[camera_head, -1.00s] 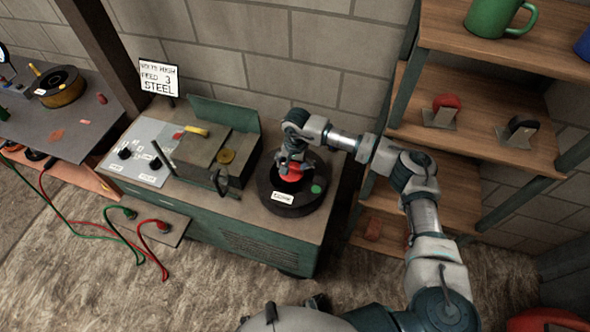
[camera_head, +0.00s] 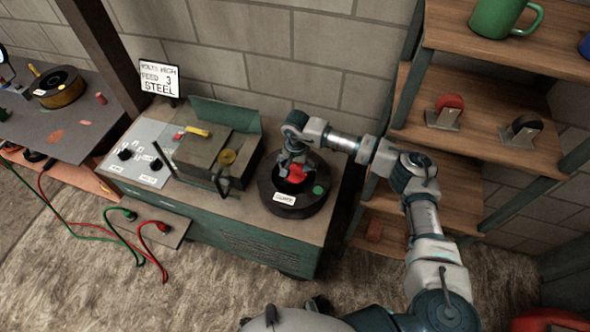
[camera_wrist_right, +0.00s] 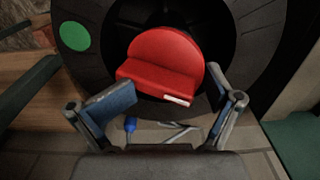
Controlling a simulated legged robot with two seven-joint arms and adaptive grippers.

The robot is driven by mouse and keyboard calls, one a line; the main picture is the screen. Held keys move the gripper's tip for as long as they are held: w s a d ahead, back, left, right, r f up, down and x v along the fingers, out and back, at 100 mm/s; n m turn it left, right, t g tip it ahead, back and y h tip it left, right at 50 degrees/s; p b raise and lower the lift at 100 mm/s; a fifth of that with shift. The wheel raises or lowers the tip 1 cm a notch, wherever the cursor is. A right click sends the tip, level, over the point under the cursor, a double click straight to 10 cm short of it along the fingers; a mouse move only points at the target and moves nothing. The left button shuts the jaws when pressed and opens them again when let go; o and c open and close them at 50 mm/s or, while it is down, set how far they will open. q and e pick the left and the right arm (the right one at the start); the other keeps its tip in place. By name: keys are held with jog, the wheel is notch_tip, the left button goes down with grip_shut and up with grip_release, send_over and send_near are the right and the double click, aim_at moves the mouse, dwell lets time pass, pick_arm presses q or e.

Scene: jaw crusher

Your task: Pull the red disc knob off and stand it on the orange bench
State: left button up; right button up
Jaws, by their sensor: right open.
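A red disc knob (camera_head: 297,173) sits in the dark round housing (camera_head: 272,205) with a white label and a green dot, on the green machine. In the right wrist view the knob (camera_wrist_right: 160,55) is a red half-disc with a flat ledge and a small white mark. My right gripper (camera_head: 292,179) is over the housing. In the right wrist view its open fingers (camera_wrist_right: 172,88) are on either side of the knob's near edge; contact is unclear. The bench at the left has a grey top and an orange lower front (camera_head: 88,181). My left gripper is not in view.
A sign (camera_head: 159,79) and a control panel (camera_head: 140,155) are on the machine's left. A brown spool (camera_head: 60,92) stands on the grey top. Wooden shelves (camera_head: 490,125) at right hold a second red disc (camera_head: 450,102) and a black one (camera_head: 525,122). Cables hang low left.

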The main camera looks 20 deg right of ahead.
jog(key=shift+s+a, duration=0.15)
jog(key=shift+a, duration=0.3)
jog(key=shift+f, duration=0.1)
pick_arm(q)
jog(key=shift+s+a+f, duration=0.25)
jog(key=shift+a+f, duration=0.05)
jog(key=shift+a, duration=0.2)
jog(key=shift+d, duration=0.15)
pick_arm(e)
jog(key=shift+d, duration=0.15)
